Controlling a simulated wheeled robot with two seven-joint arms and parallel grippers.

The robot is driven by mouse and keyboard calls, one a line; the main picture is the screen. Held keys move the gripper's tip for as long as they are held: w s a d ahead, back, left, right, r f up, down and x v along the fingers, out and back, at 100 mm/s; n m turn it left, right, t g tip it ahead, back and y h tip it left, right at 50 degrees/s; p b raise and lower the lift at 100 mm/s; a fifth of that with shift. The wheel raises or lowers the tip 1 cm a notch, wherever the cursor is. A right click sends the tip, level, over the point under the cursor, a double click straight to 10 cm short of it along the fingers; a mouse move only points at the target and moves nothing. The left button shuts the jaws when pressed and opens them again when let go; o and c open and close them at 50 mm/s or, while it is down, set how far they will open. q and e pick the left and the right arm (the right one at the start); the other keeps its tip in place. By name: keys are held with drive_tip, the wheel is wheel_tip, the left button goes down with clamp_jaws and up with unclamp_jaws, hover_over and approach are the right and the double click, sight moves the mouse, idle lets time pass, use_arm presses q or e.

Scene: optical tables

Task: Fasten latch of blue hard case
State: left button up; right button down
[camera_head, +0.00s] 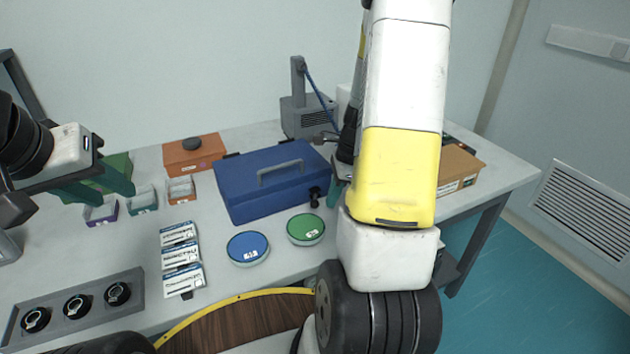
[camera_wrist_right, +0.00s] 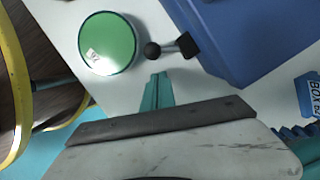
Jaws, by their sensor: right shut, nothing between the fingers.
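The blue hard case (camera_head: 255,190) stands on the table with its lid down and a grey handle on top. Its black latch, a block with a ball knob (camera_head: 315,196), sticks out at the right front corner. In the right wrist view, the knob (camera_wrist_right: 152,51) points away from the case wall (camera_wrist_right: 235,35). My right gripper (camera_wrist_right: 158,90) is shut and empty, its teal fingertips just short of the knob with a gap between. In the head view, my right arm partly hides it. My left gripper (camera_head: 108,185) is open and empty above small bins at the left.
A green round dish (camera_head: 305,229) and a blue one (camera_head: 248,248) stand close before the case. White packs (camera_head: 180,258) lie left of them. An orange box (camera_head: 192,153) and a grey device (camera_head: 300,115) stand behind. A brown box (camera_head: 458,168) is at the right.

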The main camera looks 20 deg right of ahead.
drive_tip(key=shift+w+d, duration=0.25)
drive_tip(key=shift+w, duration=0.45)
drive_tip(key=shift+d, duration=0.2)
drive_tip(key=s+d, duration=0.2)
drive_tip(key=d, duration=0.1)
drive_tip(key=shift+s+d+f, duration=0.1)
drive_tip(key=shift+s+d, duration=0.05)
drive_tip(key=v, duration=0.9)
drive_tip(key=shift+s, duration=0.35)
drive_tip(key=shift+a+r, duration=0.2)
drive_tip(key=shift+r, duration=0.05)
